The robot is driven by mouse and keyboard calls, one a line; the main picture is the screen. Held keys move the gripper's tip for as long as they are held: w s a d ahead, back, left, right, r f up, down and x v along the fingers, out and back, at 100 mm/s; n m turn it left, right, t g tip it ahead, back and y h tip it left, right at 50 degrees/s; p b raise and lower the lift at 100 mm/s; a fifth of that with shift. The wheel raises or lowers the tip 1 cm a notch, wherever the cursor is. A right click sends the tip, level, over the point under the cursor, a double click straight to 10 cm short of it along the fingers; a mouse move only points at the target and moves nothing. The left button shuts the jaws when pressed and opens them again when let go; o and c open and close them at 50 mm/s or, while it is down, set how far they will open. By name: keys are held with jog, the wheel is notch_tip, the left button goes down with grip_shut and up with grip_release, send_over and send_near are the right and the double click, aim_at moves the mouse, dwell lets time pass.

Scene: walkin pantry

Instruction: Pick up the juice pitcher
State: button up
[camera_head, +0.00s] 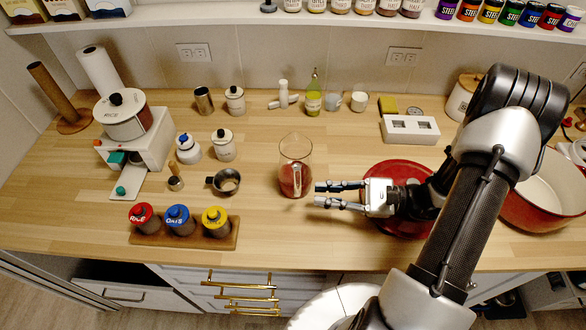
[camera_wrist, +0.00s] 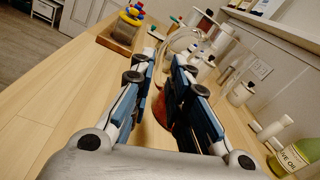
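The juice pitcher (camera_head: 295,152) is clear glass with red juice in its lower part. It stands upright on the wooden counter, its handle toward the front. My gripper (camera_head: 318,195) is just right of the pitcher's lower part, fingers pointing left. The two fingers are apart with nothing held between them. In the wrist view my gripper (camera_wrist: 166,62) has the pitcher's red part (camera_wrist: 163,108) showing through the gap and partly hidden by the right finger. Whether a fingertip touches the glass cannot be told.
A red round plate (camera_head: 395,172) lies beneath my wrist. A metal cup (camera_head: 225,181) and a wooden tray (camera_head: 150,238) with several colored-lid jars are to the left. An oil bottle (camera_head: 313,95) and mugs stand behind. The counter in front of the pitcher is clear.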

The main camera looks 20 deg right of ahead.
aim_at(296, 191)
jog(key=shift+w+f+t, duration=0.15)
jog(key=shift+f+t, duration=0.05)
jog(key=shift+t, duration=0.1)
jog(key=b+x, duration=0.1)
jog(key=x, duration=0.6)
jog(key=shift+a+b, duration=0.1)
jog(key=shift+b, duration=0.25)
jog(key=shift+c, duration=0.5)
grip_shut()
jog(key=shift+r, duration=0.1)
